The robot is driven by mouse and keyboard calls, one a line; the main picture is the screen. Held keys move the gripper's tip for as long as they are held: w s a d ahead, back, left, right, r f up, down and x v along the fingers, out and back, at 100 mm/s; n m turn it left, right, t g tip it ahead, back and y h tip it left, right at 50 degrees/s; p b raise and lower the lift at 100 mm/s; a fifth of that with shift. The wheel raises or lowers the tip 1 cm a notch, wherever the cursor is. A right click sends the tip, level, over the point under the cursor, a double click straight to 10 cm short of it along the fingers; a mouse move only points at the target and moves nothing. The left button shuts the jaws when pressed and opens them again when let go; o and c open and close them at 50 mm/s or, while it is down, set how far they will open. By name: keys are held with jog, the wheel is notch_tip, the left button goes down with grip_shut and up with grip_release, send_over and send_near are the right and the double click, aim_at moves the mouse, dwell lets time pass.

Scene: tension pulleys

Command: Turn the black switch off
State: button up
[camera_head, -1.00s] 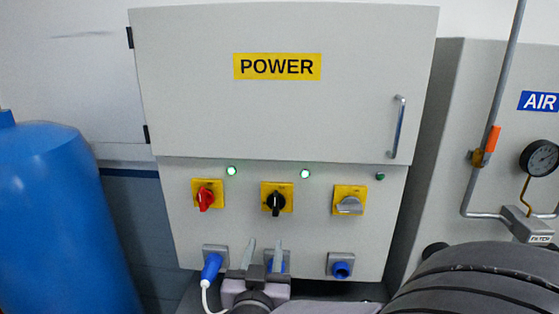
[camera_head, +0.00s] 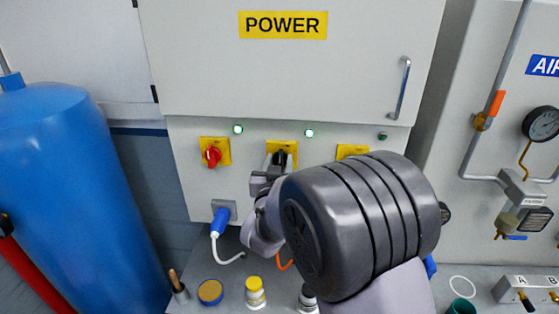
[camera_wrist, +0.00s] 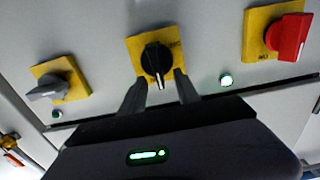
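The black switch (camera_wrist: 158,62) is a round knob with a pale pointer line on a yellow plate, in the middle of the wrist view. In the head view my gripper and arm cover most of it, leaving part of its yellow plate (camera_head: 287,146) visible. My gripper (camera_wrist: 160,80) is open, with its two dark fingertips to either side of the knob's pointer end. I cannot tell whether they touch it. The pointer points down between the fingers in the wrist view. The green lamp (camera_head: 309,133) above and right of the switch is lit.
The red switch (camera_head: 212,157) and grey switch (camera_wrist: 46,90) sit on either side. Below are a plugged-in blue connector (camera_head: 221,221) and a bench with a yellow-capped bottle (camera_head: 255,291). A blue tank (camera_head: 65,190) stands left, and air piping (camera_head: 486,110) right.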

grip_shut()
jog(key=shift+n, duration=0.3)
jog(key=n, duration=0.2)
jog(key=a+n+b, duration=0.1)
jog(key=n, duration=0.2)
jog(key=n+b, duration=0.1)
jog(key=n, duration=0.2)
jog(key=shift+a+f, duration=0.25)
jog(key=shift+f, duration=0.05)
jog(key=shift+a+f+n+p, duration=0.1)
jog(key=shift+f+n+p, duration=0.2)
jog(key=shift+n, duration=1.25)
jog(key=shift+a+f+n+p, duration=0.2)
jog(key=shift+n+p, duration=0.15)
jog(key=shift+n, duration=1.15)
jog(key=shift+a+f+n+p, duration=0.1)
jog(key=shift+f+n+p, duration=0.2)
jog(key=shift+n, duration=1.25)
